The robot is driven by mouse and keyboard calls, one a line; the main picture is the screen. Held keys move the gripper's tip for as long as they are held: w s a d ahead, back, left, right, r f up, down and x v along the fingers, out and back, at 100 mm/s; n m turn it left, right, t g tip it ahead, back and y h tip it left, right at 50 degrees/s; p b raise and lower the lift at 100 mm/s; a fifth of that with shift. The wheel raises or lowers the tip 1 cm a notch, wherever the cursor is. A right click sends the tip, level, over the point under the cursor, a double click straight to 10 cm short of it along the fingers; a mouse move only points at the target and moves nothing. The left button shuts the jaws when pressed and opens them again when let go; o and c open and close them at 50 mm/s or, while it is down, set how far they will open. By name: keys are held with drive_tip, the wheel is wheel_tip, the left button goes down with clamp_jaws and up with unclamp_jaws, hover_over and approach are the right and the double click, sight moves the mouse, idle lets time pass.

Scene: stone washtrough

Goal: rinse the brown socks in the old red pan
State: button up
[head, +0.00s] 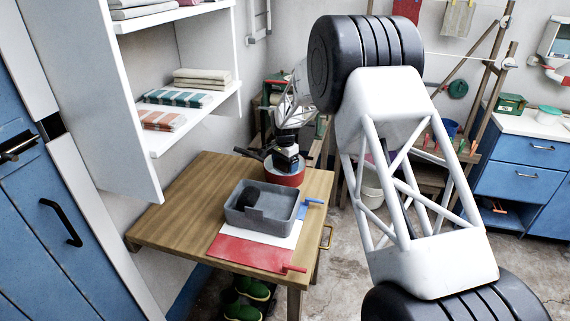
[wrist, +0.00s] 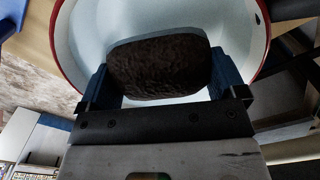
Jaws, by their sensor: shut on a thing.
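The dark brown socks (wrist: 160,68) show in the wrist view as a rolled bundle between the blue-sided fingers of my gripper (wrist: 160,80), which is shut on them. Behind them is the old red pan (wrist: 260,50), with a white inside and a red rim. In the head view the pan (head: 285,179) stands on the wooden table, its red side showing, and my gripper (head: 287,158) is over it. I cannot tell whether the socks touch the pan's bottom or any water.
A grey tub (head: 265,222) with a dark bundle (head: 248,198) inside stands in front of the pan, on a red and white mat (head: 240,255). Shelves with folded cloths (head: 178,98) overhang the table's left. Green shoes (head: 245,300) are below.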

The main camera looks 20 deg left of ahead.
drive_tip(key=shift+f, duration=0.7)
drive_tip(key=shift+r, duration=0.15)
idle(0.7)
drive_tip(key=shift+r, duration=0.65)
drive_tip(key=shift+f, duration=0.1)
idle(0.8)
drive_tip(key=shift+f, duration=0.65)
idle(0.9)
drive_tip(key=shift+r, duration=0.75)
drive_tip(key=shift+f, duration=0.15)
idle(0.7)
